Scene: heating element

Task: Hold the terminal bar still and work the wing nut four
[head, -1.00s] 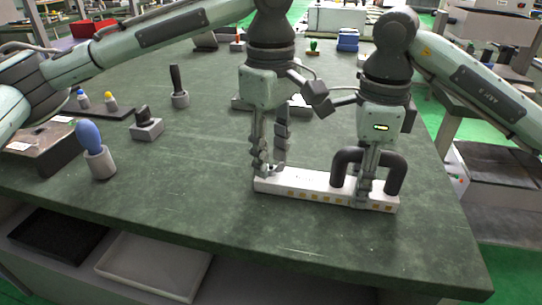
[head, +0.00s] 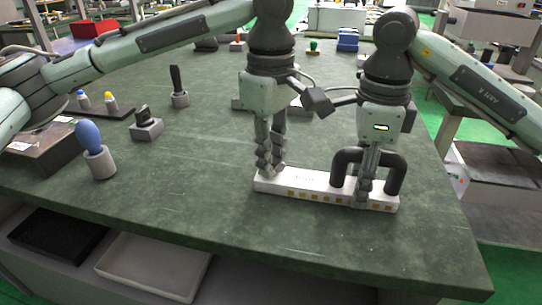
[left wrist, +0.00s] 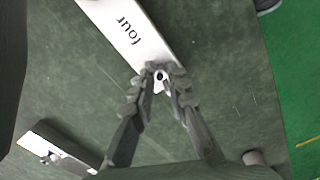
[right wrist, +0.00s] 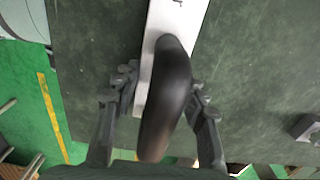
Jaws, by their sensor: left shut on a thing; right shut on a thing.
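The white terminal bar (head: 318,183) lies near the front edge of the table, with gold squares along its front side. A dark U-shaped element (head: 346,164) rises from its right part. My left gripper (head: 270,172) points down at the bar's left end. In the left wrist view its fingertips are closed around a small metal wing nut (left wrist: 160,76), next to the printed word "four"; the fingers partly hide the nut. My right gripper (head: 366,198) is at the bar's right part, shut with one finger on each side of the bar (right wrist: 180,20). The element covers much of that grip.
A blue-topped piece (head: 88,135) in a grey holder, a black switch-like block (head: 146,124) and a black handle in a socket (head: 179,88) stand on the left of the table. The green tabletop in front of the bar is clear.

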